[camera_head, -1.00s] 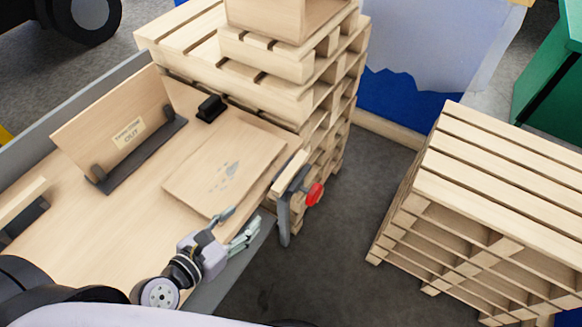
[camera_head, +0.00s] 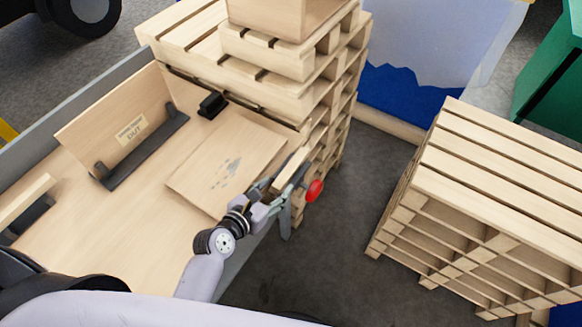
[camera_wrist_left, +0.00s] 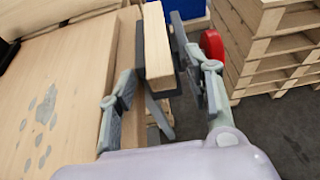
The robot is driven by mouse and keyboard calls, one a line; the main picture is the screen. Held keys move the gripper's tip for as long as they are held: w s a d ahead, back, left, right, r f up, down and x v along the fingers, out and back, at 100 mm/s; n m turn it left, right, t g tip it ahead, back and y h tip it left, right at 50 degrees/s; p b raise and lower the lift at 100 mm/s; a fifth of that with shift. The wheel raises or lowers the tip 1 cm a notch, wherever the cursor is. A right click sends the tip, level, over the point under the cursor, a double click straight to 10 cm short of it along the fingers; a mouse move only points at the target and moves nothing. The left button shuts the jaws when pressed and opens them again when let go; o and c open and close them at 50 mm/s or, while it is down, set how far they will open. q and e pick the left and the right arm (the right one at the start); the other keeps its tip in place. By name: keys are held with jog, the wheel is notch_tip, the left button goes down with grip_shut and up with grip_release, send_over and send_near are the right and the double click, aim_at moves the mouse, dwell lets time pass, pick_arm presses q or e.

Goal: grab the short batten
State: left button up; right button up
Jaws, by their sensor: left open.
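The short batten (camera_head: 291,169) is a small pale wooden bar at the right edge of the workbench, in a grey clamp-like holder (camera_head: 285,215) with a red knob (camera_head: 314,191). In the left wrist view the batten (camera_wrist_left: 158,45) points toward me, with its near end between the open fingers. My left gripper (camera_head: 272,190) is open at the batten's near end. In the left wrist view one finger of the gripper (camera_wrist_left: 160,95) is on each side, with a gap to the left finger. Contact at the right finger is unclear. My right gripper is not in view.
A flat stained board (camera_head: 228,165) lies on the bench (camera_head: 110,235) left of the gripper. A signed upright panel (camera_head: 115,120) stands behind it. Stacked pallets (camera_head: 330,110) rise just beyond the batten. Another pallet stack (camera_head: 490,190) stands right, across open floor.

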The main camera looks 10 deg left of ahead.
pick_arm(q)
jog(key=shift+w+f, duration=0.1)
jog(key=shift+w, duration=0.05)
jog(key=shift+c, duration=0.6)
grip_shut()
